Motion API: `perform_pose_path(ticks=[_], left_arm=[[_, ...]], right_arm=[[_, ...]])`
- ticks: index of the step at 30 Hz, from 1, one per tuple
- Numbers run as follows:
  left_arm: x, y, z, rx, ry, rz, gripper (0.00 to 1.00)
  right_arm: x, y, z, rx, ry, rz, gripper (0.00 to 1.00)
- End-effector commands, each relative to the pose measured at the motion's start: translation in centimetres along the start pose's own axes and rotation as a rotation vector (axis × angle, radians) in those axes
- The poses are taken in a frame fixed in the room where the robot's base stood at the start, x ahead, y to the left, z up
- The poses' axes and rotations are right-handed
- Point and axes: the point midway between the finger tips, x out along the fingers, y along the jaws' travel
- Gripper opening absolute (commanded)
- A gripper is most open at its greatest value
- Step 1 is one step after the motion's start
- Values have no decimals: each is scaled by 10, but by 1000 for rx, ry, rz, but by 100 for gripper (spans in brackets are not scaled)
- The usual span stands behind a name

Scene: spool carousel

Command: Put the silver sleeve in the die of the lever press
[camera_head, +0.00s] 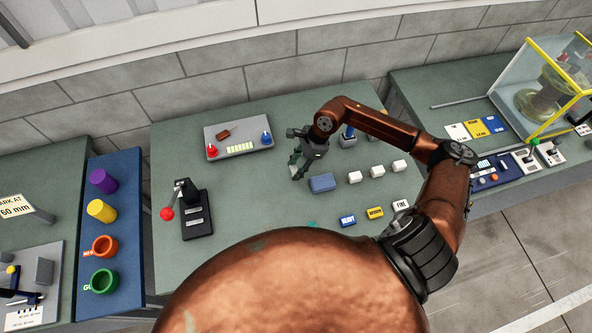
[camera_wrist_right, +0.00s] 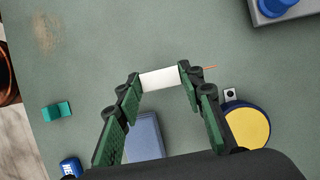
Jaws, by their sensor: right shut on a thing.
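My right gripper (camera_head: 297,170) is above the middle of the green bench. In the right wrist view (camera_wrist_right: 160,79) its fingertips are shut on a short, pale silver-white piece, which looks like the silver sleeve (camera_wrist_right: 159,79). The sleeve lies across between the two fingers, clear of the blue block below. In the head view the sleeve is too small to make out. The lever press (camera_head: 197,222), black with a red-balled lever (camera_head: 167,214), stands at the left of the bench, apart from the gripper. Its die cannot be made out clearly. My left gripper is not in view.
A blue block (camera_head: 322,183) lies just beside the right gripper. White blocks (camera_head: 355,177) and coloured labelled blocks (camera_head: 375,212) stand to its right. A grey panel (camera_head: 238,138) with red and blue knobs is at the back. Bench between press and gripper is clear.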

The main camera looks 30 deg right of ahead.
Motion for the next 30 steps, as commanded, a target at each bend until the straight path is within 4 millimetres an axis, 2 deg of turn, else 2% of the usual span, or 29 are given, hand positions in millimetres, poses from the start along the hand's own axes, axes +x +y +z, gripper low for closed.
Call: perform_pose_path(ticks=[10, 21, 22, 30], left_arm=[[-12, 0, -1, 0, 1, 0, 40], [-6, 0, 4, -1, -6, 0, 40], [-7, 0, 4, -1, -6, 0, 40], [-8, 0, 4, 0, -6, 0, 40]], right_arm=[[32, -4, -14, 0, -2, 2, 19], [38, -5, -17, -1, 0, 1, 19], [37, -4, -17, -1, 0, 1, 37], [36, -5, -16, -1, 0, 1, 53]])
